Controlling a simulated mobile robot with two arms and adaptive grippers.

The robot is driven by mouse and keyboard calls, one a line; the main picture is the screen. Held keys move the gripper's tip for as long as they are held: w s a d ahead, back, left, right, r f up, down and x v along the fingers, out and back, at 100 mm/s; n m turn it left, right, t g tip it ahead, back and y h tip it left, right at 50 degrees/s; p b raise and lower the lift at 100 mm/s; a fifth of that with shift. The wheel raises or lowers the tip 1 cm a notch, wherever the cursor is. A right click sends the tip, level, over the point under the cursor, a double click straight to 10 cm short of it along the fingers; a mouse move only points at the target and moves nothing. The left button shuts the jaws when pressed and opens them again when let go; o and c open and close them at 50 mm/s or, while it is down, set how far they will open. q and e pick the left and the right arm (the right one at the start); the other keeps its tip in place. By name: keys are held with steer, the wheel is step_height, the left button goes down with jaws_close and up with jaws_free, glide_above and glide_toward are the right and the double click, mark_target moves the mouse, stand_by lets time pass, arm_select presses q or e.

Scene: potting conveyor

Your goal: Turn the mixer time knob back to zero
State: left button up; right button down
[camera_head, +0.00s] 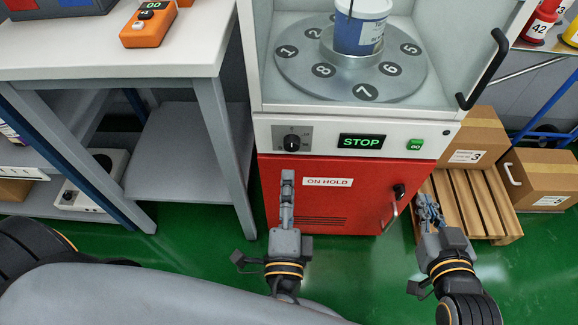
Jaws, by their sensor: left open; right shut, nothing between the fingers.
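The mixer time knob (291,142) is a small black dial on a dark grey plate at the left of the mixer's white front panel. Its pointer setting is too small to read surely. My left gripper (287,178) is below the knob in the picture, in front of the red lower door, apart from the knob. It is open, seen nearly edge-on, and empty. My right gripper (428,205) is shut and empty, right of the red door near the pallet. The panel display (362,141) reads STOP in green, with a green GO button (415,144) to its right.
A white and blue bucket (361,28) stands on the numbered turntable (300,72) in the mixer. The red door (340,208) reads ON HOLD. A workbench (120,50) stands left. Cardboard boxes (480,130) and a wooden pallet (478,200) stand right. A black handle (487,75) projects at the upper right.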

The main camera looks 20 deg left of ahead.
arm_select(q)
steer(key=v, duration=0.2)
steer(key=shift+s, duration=0.4)
